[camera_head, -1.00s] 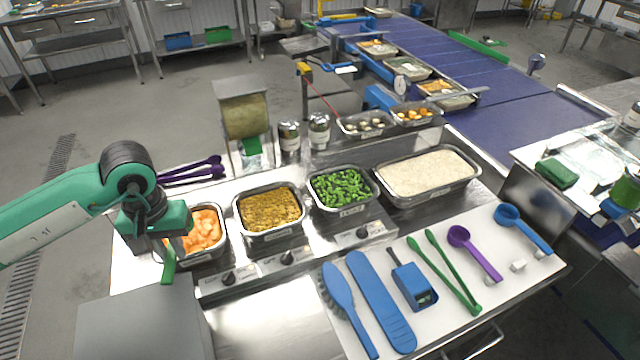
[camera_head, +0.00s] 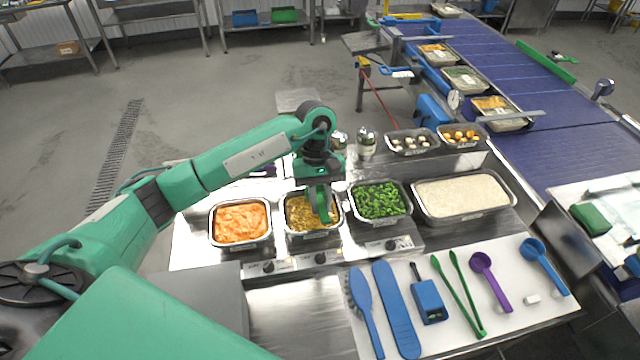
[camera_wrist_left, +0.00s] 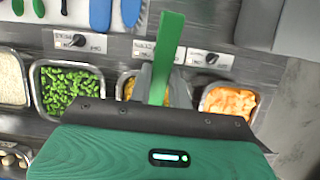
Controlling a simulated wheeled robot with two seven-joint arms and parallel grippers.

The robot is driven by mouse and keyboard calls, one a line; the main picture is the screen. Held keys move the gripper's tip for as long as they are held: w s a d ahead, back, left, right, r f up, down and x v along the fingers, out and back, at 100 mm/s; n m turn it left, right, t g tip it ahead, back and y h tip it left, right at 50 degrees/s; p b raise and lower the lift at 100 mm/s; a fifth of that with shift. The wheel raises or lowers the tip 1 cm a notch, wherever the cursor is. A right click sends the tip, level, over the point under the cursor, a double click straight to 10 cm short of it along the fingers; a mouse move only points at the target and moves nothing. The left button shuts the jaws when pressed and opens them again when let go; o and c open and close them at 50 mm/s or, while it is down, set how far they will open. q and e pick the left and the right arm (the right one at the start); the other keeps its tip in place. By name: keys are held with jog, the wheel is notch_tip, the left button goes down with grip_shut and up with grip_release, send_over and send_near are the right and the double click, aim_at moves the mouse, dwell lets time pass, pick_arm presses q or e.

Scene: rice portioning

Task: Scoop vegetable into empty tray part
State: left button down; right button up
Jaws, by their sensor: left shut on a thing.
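My left gripper (camera_head: 321,190) is over the pan of yellow-brown food (camera_head: 291,205), partly hiding it. It is shut on a green utensil (camera_wrist_left: 165,55), a flat strip in the left wrist view; its scooping end is not clear. Left of it is a pan of orange vegetable pieces (camera_head: 240,222), right of it a pan of green vegetable pieces (camera_head: 379,200). The large pan of white rice (camera_head: 461,195) is farther right. Filled trays (camera_head: 497,112) stand in a row on the blue conveyor; their compartments are too small to tell apart. My right gripper is not in view.
A white mat (camera_head: 452,325) holds a blue brush, blue paddle, green tongs, and purple and blue scoops (camera_head: 545,264). Two small pans (camera_head: 409,143) and metal shakers (camera_head: 366,142) stand behind the food pans. Labelled knobs (camera_head: 320,258) line the counter front.

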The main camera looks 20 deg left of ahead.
aim_at(317, 230)
pick_arm(q)
jog(key=shift+a+r, duration=0.1)
jog(key=shift+r, duration=0.05)
jog(key=shift+f+n+h, duration=0.3)
jog(key=shift+f, duration=0.65)
notch_tip(317, 230, down, 2)
jog(key=shift+f+b, duration=0.25)
jog(key=shift+b, duration=0.05)
jog(key=f+b, duration=0.1)
jog(key=f, duration=0.1)
jog(key=w+a+f+b, duration=0.1)
jog(key=f, duration=0.2)
jog(key=f+b, duration=0.2)
jog(key=shift+w+a+f, duration=0.2)
jog(key=shift+w+a, duration=0.05)
jog(key=shift+w, duration=0.05)
jog(key=shift+w+a+b, duration=0.5)
jog(key=shift+w+b, duration=0.15)
jog(key=shift+b, duration=0.15)
jog(key=shift+w+a+r+b, duration=0.25)
jog(key=shift+w+a+b, duration=0.25)
jog(key=shift+w+b, duration=0.05)
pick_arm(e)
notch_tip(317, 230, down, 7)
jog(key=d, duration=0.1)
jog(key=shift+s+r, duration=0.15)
pick_arm(q)
jog(key=shift+r, duration=0.1)
